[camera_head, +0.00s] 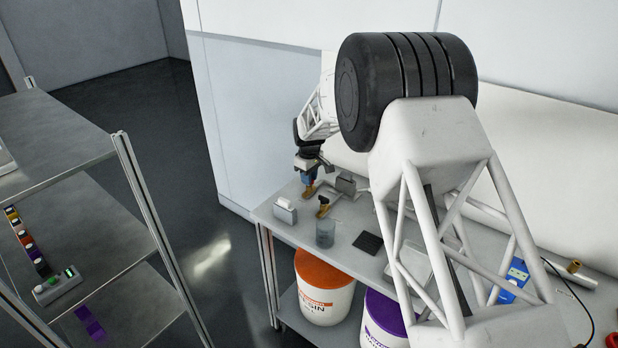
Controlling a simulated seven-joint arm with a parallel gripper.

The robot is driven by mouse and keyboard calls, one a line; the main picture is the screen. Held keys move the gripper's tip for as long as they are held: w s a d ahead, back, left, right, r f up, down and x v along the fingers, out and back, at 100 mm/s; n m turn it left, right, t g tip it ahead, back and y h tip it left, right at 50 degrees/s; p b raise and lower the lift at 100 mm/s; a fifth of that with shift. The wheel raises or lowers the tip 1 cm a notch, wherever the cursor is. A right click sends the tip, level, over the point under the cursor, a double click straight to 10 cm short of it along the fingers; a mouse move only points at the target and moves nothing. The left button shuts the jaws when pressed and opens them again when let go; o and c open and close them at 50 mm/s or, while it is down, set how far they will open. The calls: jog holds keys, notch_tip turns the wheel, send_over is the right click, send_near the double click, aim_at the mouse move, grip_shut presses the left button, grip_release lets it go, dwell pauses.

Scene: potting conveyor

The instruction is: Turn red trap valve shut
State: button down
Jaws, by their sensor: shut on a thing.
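My gripper (309,178) points down at the far left end of the bench. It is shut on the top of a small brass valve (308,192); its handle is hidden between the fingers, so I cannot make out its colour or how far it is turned. A second brass valve (322,211) with a dark handle stands just to the right and nearer. No red valve handle shows clearly.
A grey box (284,215) holding something white, a clear beaker (325,234) and a dark pad (367,243) sit on the bench (345,259). Orange-lidded (324,270) and purple-lidded (383,311) buckets stand below. A metal shelf (112,195) is at left.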

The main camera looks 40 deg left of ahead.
jog(key=shift+r, duration=0.1)
dwell(0.4)
jog(key=c, duration=1.2)
grip_release()
jog(key=shift+r, duration=3.85)
